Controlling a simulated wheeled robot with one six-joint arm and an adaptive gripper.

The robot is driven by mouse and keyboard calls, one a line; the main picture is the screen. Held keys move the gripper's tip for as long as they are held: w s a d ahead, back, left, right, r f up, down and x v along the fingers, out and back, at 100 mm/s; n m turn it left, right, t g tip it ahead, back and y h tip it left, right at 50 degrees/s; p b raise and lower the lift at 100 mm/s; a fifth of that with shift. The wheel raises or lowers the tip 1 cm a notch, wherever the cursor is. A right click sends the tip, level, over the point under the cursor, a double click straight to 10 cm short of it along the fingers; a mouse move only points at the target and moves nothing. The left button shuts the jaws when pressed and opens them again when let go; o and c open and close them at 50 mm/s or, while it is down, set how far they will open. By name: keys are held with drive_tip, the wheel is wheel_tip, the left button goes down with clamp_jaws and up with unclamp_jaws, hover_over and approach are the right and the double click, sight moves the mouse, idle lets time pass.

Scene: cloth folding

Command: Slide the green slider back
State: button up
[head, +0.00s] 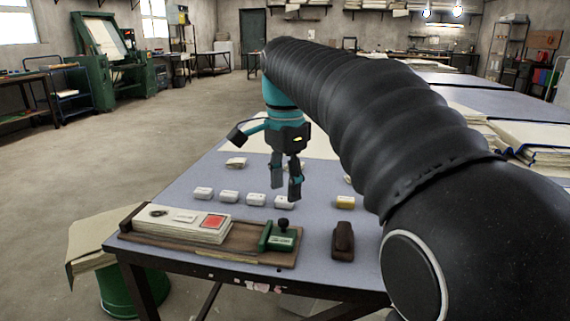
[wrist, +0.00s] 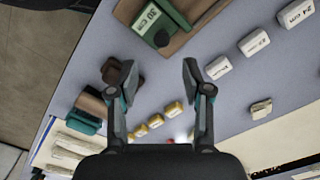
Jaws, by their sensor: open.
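The green slider (head: 276,238) with a dark round knob (head: 283,223) sits toward the right end of a brown wooden board (head: 250,251). My gripper (head: 287,190) is open and empty, pointing down above the table, beyond the slider. In the wrist view my gripper (wrist: 159,78) has its fingers wide apart, with bare table between them and the slider beyond the tips. A cloth-like stack (head: 182,222) with a red square lies on the board's left part.
Several small white blocks (head: 229,197) stand in a row behind the board. A yellow-topped block (head: 345,202) and a dark brown block (head: 343,241) are to the right of the slider. The blue-grey table (head: 312,222) is bare between them. A green bin (head: 117,291) stands below the left edge.

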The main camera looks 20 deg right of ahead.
wheel_tip(320, 180, up, 5)
drive_tip(key=shift+f, duration=0.2)
idle(0.3)
drive_tip(key=s+f+n+t, duration=0.5)
drive_tip(key=s+f+n, duration=0.9)
drive_tip(key=s+f, duration=0.5)
drive_tip(key=shift+d+f+t, duration=0.25)
drive_tip(key=shift+f+t, duration=0.05)
drive_tip(key=shift+f, duration=0.4)
